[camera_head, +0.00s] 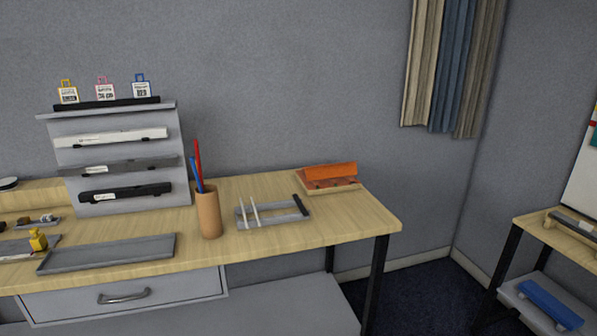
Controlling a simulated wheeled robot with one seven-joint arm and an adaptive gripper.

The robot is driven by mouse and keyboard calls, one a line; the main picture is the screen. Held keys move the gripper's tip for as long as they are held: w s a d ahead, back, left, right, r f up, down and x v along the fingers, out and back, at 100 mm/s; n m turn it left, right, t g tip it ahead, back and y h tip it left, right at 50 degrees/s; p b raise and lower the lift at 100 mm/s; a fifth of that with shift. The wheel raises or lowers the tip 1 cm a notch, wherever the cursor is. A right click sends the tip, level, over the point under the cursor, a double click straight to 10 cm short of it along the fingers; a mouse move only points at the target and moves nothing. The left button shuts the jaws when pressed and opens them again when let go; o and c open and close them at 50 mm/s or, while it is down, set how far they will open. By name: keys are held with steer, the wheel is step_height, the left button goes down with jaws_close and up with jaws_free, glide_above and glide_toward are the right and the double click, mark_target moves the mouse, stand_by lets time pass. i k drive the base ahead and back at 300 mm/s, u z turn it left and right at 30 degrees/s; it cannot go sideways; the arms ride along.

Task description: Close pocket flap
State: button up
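An orange pocket on a pale wooden base (347,187) sits at the right end of the table. Its orange flap (331,171) stands up, tilted at the back, so the pocket looks open. The reddish-brown front part (325,183) lies lower, with small dark spots along it that are too small to make out. My gripper is not in view.
Left of the pocket, a grey tray (273,222) holds white sticks and a black bar. A tan cup (208,214) holds red and blue pens. A grey rack (120,148) stands further left, a long grey tray (108,254) before it. The table (345,224) is clear before the pocket.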

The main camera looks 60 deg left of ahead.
mark_target(341, 169)
steer(key=u, duration=2.65)
steer(key=i, duration=0.2)
steer(key=z, duration=0.4)
